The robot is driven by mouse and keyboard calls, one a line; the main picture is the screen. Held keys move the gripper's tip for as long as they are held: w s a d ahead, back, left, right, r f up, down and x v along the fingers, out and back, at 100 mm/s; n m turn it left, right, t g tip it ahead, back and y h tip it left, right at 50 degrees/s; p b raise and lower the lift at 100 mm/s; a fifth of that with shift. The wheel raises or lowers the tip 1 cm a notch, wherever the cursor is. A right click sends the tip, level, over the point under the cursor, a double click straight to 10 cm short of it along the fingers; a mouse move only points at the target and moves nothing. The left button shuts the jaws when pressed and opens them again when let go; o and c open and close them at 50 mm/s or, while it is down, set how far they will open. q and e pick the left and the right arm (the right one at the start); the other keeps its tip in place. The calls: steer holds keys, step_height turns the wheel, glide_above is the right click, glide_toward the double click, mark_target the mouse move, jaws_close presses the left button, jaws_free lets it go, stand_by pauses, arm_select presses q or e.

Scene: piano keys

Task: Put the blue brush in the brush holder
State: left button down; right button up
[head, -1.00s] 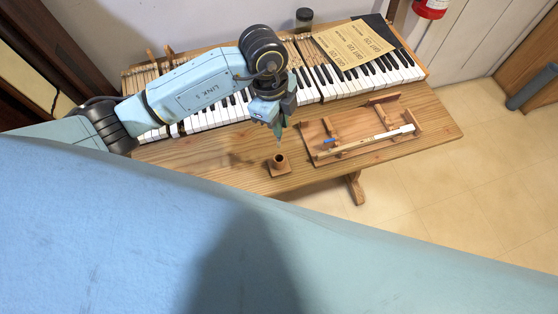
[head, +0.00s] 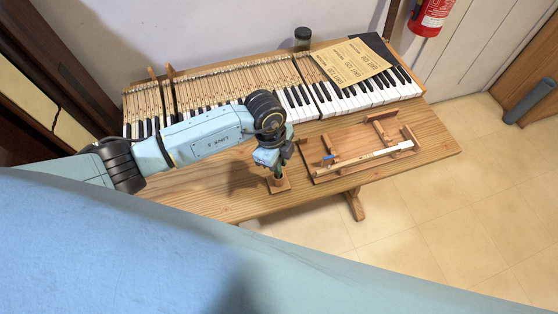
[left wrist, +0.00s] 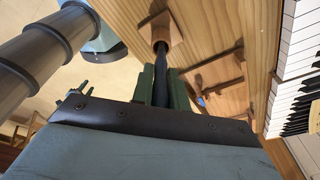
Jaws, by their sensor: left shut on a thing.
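The brush holder (head: 279,187) is a small wooden block with a round socket, near the table's front edge. It also shows at the top of the left wrist view (left wrist: 158,27). My left gripper (head: 276,166) is right above the holder, shut on a slim brush (left wrist: 160,80). The brush looks dark in the left wrist view, and its far end lines up with the socket. I cannot tell how deep the tip is in it. The gripper hides most of the brush in the head view. My right gripper is not in view.
A wooden tray (head: 321,178) with a white-tipped stick (head: 385,151) and a small blue piece (head: 328,158) lies right of the holder. Piano keys (head: 345,104), yellow printed sheets (head: 350,62) and a dark jar (head: 302,38) are behind. Bare table lies left of the holder.

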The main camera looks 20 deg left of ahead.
arm_select(q)
steer(key=shift+f, duration=0.1)
steer(key=c, duration=1.8)
jaws_free()
steer(key=o, duration=0.4)
steer(key=r, duration=0.4)
steer(key=a+r, duration=0.1)
steer(key=r, duration=0.3)
steer(key=a+r, duration=0.1)
steer(key=r, duration=0.3)
